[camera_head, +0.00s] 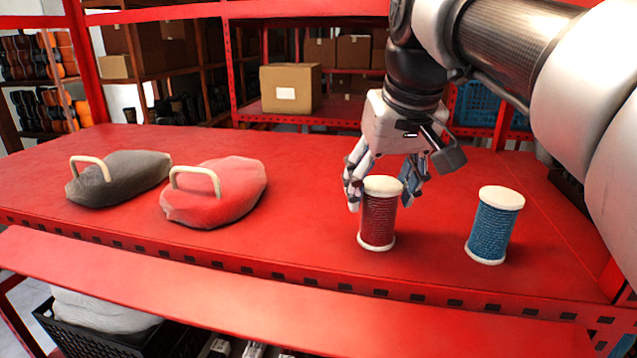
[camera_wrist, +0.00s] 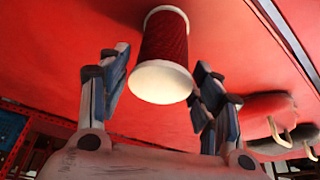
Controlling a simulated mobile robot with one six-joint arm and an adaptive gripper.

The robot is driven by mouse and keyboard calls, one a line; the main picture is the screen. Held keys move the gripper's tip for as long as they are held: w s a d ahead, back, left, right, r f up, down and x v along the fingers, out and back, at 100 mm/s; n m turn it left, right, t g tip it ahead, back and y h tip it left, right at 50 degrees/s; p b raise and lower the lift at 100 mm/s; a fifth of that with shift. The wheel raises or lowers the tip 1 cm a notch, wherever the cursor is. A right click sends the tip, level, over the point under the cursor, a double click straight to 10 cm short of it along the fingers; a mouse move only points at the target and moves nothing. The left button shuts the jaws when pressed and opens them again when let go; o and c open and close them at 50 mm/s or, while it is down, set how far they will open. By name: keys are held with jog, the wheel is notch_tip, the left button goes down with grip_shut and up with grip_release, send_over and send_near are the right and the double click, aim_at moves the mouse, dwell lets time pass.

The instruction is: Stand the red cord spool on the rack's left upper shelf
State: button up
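The red cord spool (camera_head: 378,215), dark red cord between white end discs, stands upright on the red shelf surface (camera_head: 300,235), right of centre in the head view. My gripper (camera_head: 383,200) reaches down over it from above, with fingers apart on either side of its upper part. In the wrist view the spool (camera_wrist: 164,45) lies between the spread fingers of my gripper (camera_wrist: 162,75), its white end disc facing the camera. The fingers look open, with a narrow gap at the left finger. Which surface is the left upper shelf I cannot tell.
A blue cord spool (camera_head: 492,226) stands to the right. A red bag (camera_head: 222,195) and a grey bag (camera_head: 125,178), both with pale handles, lie to the left. A cardboard box (camera_head: 290,88) sits on a rack behind. Clear surface lies between the red bag and the red spool.

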jog(key=shift+o, duration=0.4)
jog(key=shift+s, duration=0.1)
jog(key=shift+r, duration=0.1)
jog(key=shift+r, duration=0.4)
jog(key=p+v, duration=0.2)
jog(key=v, duration=0.9)
jog(key=shift+r, duration=0.2)
